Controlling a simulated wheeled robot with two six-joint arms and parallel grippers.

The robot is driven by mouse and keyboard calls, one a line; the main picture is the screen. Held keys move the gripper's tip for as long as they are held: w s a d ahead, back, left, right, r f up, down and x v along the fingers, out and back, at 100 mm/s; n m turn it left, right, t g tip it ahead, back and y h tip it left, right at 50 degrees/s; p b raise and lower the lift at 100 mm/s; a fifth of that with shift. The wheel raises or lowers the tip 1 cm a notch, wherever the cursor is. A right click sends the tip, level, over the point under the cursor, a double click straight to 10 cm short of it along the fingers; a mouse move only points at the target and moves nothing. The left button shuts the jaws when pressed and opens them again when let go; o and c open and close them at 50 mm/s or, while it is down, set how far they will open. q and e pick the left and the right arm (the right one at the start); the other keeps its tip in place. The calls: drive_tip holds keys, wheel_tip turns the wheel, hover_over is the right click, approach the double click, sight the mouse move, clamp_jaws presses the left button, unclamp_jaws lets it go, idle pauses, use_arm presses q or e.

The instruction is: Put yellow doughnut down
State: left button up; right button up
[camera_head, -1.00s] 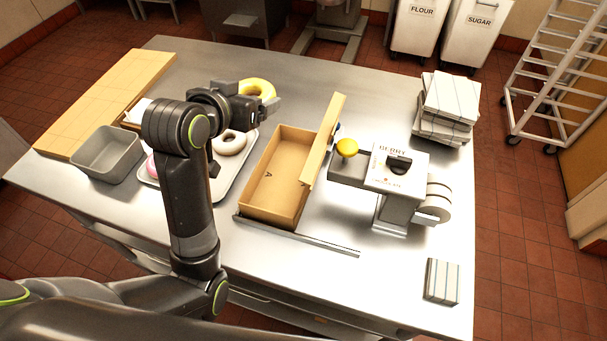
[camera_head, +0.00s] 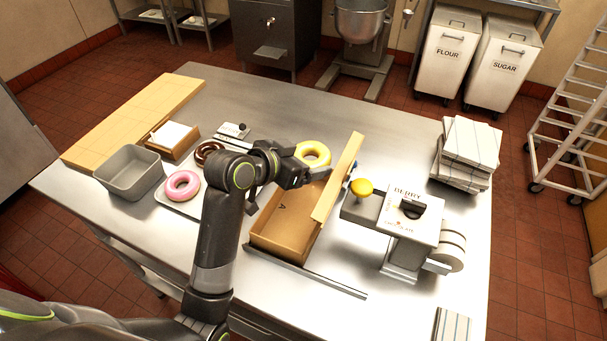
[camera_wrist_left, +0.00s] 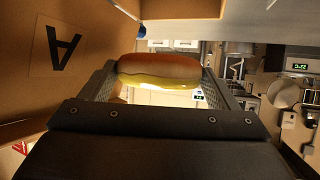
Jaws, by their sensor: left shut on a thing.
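The yellow doughnut (camera_head: 313,153) is a ring with yellow glaze. My left gripper (camera_head: 306,174) is shut on it, near the upper end of the open cardboard box (camera_head: 284,228). In the left wrist view the doughnut (camera_wrist_left: 160,72) is edge-on between the two fingers (camera_wrist_left: 160,90), brown dough on one side and yellow glaze on the other. The box wall marked "A" (camera_wrist_left: 62,50) is close beside it there. I cannot tell how high the doughnut is above the box. My right gripper is not in view.
A pink doughnut (camera_head: 183,185) and a brown doughnut (camera_head: 209,152) lie on a tray left of my arm. A grey bin (camera_head: 131,173) is further left.

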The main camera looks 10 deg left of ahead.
use_arm(q)
wheel_tip(320, 180, down, 5)
drive_tip(key=shift+f, duration=0.15)
idle(0.3)
drive_tip(key=shift+f, duration=0.6)
drive_tip(key=o, duration=0.7)
drive_tip(key=shift+s+f, duration=0.1)
drive_tip(key=shift+f, duration=0.05)
